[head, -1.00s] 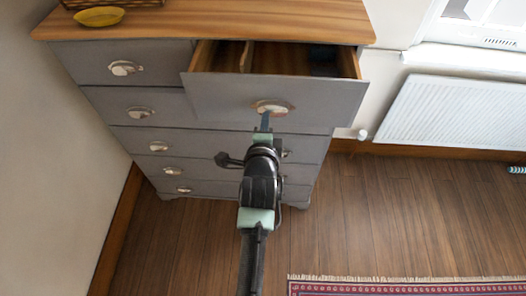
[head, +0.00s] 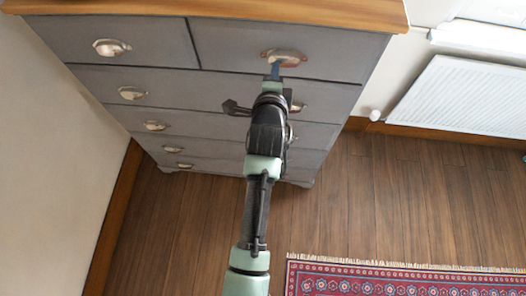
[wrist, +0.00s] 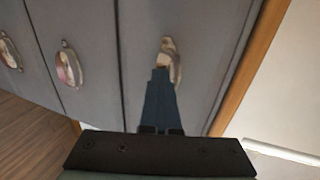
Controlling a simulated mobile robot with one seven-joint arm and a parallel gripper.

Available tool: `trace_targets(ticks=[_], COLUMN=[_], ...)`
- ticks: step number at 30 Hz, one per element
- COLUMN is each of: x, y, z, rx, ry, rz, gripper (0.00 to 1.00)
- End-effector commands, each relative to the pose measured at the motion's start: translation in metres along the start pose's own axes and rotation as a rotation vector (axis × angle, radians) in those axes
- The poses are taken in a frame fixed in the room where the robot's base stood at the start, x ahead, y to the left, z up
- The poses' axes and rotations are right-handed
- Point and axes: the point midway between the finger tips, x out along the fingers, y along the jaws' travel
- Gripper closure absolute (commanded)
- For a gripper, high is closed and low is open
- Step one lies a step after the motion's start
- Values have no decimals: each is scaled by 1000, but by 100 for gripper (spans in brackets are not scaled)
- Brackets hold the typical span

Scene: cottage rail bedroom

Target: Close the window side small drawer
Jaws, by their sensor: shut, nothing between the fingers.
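The window side small drawer (head: 325,48) is the top right drawer of a grey chest. Its front sits flush with the drawer beside it in the head view, and it also shows in the wrist view (wrist: 200,90). Its metal cup handle (head: 284,57) is at the middle of the front, and shows in the wrist view (wrist: 172,60). My gripper (head: 275,70) is shut and empty, with its fingertips at the handle. In the wrist view the blue fingers (wrist: 160,95) overlap the handle; whether they touch it I cannot tell.
The chest has a wooden top (head: 230,10) and several other closed drawers. A white radiator (head: 460,95) is on the wall to the right. A patterned rug (head: 400,281) lies on the wooden floor (head: 190,235), which is otherwise clear.

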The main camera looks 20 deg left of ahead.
Motion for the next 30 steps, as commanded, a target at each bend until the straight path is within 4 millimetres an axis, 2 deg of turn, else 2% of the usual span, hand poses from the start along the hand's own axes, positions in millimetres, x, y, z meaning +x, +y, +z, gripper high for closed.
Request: trace_targets(ticks=[9,14,30], x=[1,-11,-110], y=[-5,-8,-5], z=[0,0,0], rx=[0,0,1], ry=[0,0,1], rz=[-10,-10,-3], gripper=[100,100,100])
